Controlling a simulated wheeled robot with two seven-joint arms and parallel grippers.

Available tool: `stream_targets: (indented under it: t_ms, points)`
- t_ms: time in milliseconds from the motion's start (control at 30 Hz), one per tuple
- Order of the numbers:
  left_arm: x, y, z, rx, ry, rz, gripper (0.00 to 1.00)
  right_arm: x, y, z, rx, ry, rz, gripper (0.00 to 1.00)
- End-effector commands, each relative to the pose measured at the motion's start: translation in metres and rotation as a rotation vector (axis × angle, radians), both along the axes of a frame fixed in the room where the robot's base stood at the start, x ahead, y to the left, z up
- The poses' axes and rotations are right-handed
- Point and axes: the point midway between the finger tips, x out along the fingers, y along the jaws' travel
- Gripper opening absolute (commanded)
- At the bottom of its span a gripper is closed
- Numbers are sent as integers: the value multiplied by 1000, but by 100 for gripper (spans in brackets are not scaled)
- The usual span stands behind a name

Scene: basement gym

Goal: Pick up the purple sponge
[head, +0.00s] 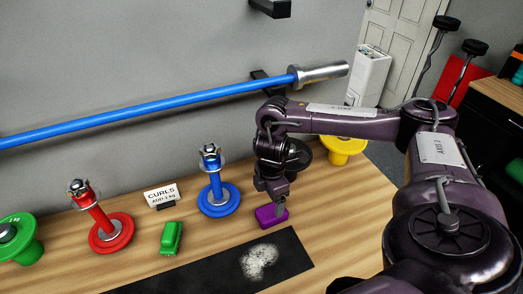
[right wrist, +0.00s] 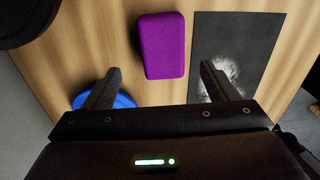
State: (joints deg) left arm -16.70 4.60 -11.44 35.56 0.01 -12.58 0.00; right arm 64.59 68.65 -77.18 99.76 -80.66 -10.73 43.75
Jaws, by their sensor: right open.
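The purple sponge (head: 272,216) lies on the wooden table, just behind the black mat. My right gripper (head: 274,200) is directly over it in the head view, and its fingers partly cover the sponge. In the right wrist view the sponge (right wrist: 162,46) lies ahead of and between the two open fingers (right wrist: 158,85). The fingers stand apart with nothing held between them. I cannot tell the exact height of the fingertips above the sponge. My left gripper is not in view.
A black mat (head: 215,278) with a white powdery patch lies in front. A blue stand (head: 218,200), red stand (head: 110,232), green block (head: 171,238) and white card (head: 162,195) are to the left. A blue bar (head: 170,103) runs along the wall. A yellow disc (head: 343,148) is behind my arm.

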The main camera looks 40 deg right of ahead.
Motion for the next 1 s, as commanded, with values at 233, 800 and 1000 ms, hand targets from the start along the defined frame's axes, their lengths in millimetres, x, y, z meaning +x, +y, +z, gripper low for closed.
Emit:
stream_targets:
  t_ms: [233, 800, 1000]
  points:
    - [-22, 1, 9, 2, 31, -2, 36, -2, -1, -26, 0, 4, 0, 80]
    - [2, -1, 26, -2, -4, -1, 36, -3, -3, -73, 0, 0, 0, 80]
    - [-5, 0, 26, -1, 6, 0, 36, -3, -3, -73, 0, 0, 0, 56]
